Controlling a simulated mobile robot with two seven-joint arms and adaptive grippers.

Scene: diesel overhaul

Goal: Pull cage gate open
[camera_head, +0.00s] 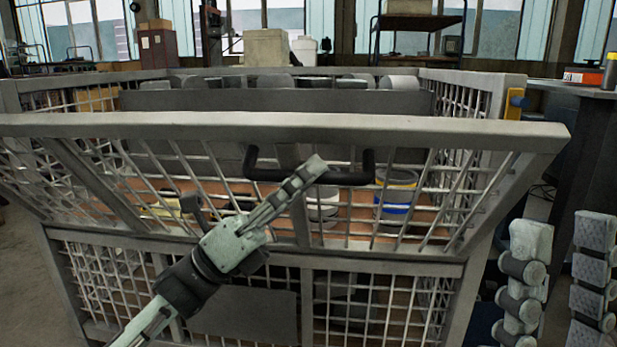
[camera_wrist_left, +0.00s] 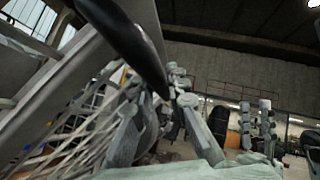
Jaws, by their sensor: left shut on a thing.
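The cage gate (camera_head: 430,130) is a grey mesh panel on the upper front of the cage. It leans outward toward me, its top rail nearest. A black bar handle (camera_head: 262,174) is on its inner or upper middle part. My left gripper (camera_head: 316,168) is shut on the handle; the dark bar also crosses the left wrist view (camera_wrist_left: 128,38). The exact contact is partly hidden by the fingers. My right gripper (camera_head: 563,222) is at the lower right, outside the cage, with its two fingers upright, apart and empty. It also shows in the left wrist view (camera_wrist_left: 256,115).
A dark bench (camera_head: 590,120) with a red-and-black box (camera_head: 583,76) stands close on the right. Bare floor shows at the left.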

